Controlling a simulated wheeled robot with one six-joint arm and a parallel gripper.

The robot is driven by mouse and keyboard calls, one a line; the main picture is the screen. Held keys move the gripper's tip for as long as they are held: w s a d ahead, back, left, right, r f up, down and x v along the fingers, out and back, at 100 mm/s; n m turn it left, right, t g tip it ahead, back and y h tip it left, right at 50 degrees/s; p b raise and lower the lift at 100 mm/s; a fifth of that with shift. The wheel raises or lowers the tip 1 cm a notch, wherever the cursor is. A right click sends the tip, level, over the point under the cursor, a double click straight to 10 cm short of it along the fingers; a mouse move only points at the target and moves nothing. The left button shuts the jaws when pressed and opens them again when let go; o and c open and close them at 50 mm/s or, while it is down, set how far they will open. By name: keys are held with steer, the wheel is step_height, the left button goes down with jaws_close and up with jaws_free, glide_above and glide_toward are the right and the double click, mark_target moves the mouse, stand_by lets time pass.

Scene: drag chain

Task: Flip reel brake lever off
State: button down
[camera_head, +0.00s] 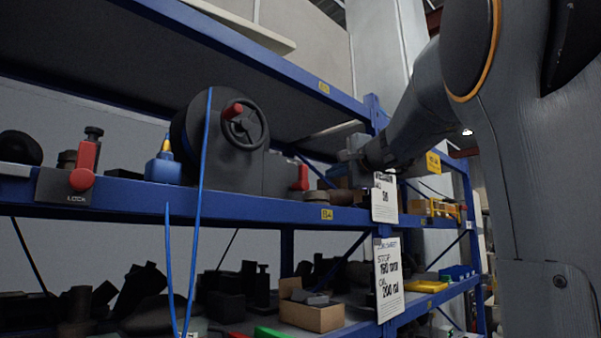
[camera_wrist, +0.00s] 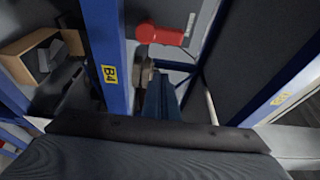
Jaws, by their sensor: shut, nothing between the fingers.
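The reel (camera_head: 180,138) is a dark drum on the upper shelf, with a handwheel (camera_head: 245,125) carrying a red knob (camera_head: 233,110) on its right side. A red lever (camera_head: 299,177) stands low to the right of the reel; a red lever also shows near the top of the wrist view (camera_wrist: 160,35). Another red lever (camera_head: 82,165) is upright on a plate marked LOCK at the shelf's left front. Which one is the brake lever I cannot tell for certain. My gripper (camera_head: 368,153) is shut and empty, right of the reel by the shelf post, touching neither lever.
The blue shelf beam (camera_head: 265,212) runs along the front, with a post (camera_head: 374,115) near my gripper. Paper signs (camera_head: 385,198) hang on the post. A blue line (camera_head: 203,160) hangs from the reel. A cardboard box (camera_head: 310,315) stands on the lower shelf.

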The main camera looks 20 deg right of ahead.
mark_target(300, 179)
steer(key=w+a+p, duration=0.2)
steer(key=w+a, duration=0.1)
steer(key=shift+w+a+p, duration=0.15)
steer(key=shift+a+p, duration=0.25)
steer(key=shift+f+b, duration=0.1)
steer(key=shift+b, duration=0.5)
